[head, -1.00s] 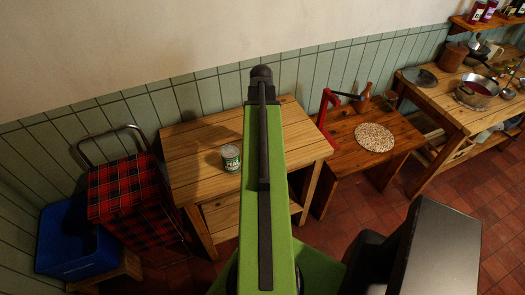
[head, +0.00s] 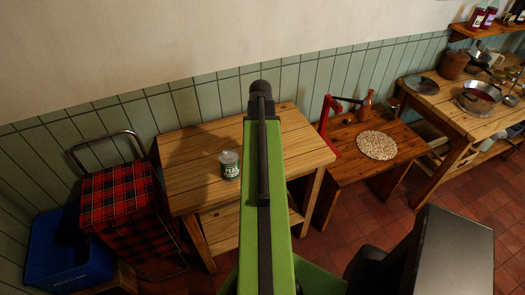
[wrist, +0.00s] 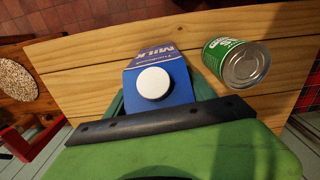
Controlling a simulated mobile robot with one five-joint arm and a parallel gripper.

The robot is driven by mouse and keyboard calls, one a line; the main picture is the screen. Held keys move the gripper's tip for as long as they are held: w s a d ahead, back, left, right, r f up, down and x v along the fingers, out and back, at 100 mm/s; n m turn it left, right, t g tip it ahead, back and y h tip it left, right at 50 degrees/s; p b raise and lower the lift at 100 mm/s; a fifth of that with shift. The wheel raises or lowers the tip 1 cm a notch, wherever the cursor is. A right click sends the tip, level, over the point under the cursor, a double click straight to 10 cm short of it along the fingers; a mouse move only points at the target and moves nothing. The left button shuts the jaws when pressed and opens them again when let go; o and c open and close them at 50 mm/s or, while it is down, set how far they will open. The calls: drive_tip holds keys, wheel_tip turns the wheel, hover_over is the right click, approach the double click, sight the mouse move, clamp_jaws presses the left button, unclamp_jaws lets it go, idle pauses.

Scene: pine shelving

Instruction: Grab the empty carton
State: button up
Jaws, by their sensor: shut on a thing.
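The carton (wrist: 155,72) is a blue milk carton with a white round cap, seen close up in the wrist view. My gripper (wrist: 160,98) is shut on it, with green finger parts showing on both sides of it. The carton is over the pine table top (wrist: 85,65); I cannot tell whether it touches the wood. In the head view my green arm hides the carton and the gripper.
A green and white can (head: 230,165) stands on the pine table (head: 190,150), close to the carton's right in the wrist view (wrist: 237,62). A red tartan trolley (head: 122,200) and blue crate (head: 70,255) are left. A lower bench with a round mat (head: 377,145) is right.

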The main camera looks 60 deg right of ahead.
drive_tip(key=c, duration=0.6)
drive_tip(key=shift+o, duration=0.2)
drive_tip(key=shift+r+p, duration=0.6)
wheel_tip(320, 180, up, 4)
drive_tip(key=p, duration=0.4)
drive_tip(key=s+d+r+p, duration=0.1)
drive_tip(key=s+r+p, duration=0.4)
drive_tip(key=s, duration=0.6)
drive_tip(key=shift+s+d+r+p, duration=0.2)
drive_tip(key=shift+s+r+p, duration=0.1)
drive_tip(key=shift+r+p, duration=0.1)
